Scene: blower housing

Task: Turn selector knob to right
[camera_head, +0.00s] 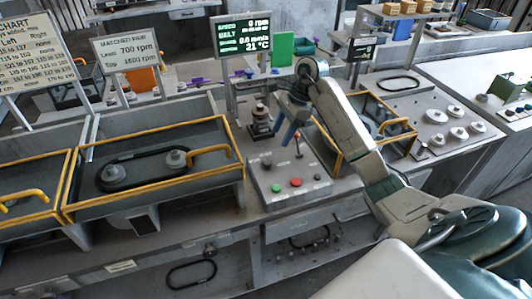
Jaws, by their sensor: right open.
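The grey control panel (285,203) stands at the middle of the bench. A small dark knob (266,161), which looks like the selector knob, sits at its upper left. Its pointing direction is too small to tell. A green button (276,187) and a red button (296,182) lie below it. My right gripper (288,138) points down over the panel's upper part, to the right of the knob and apart from it in the picture. It is open, with nothing seen between its fingers. My left gripper is out of view.
A dark stacked post (261,122) stands behind the panel. A yellow-railed belt tray (145,165) is to the left. A screen (243,36) reads 0 rpm and 21 °C.

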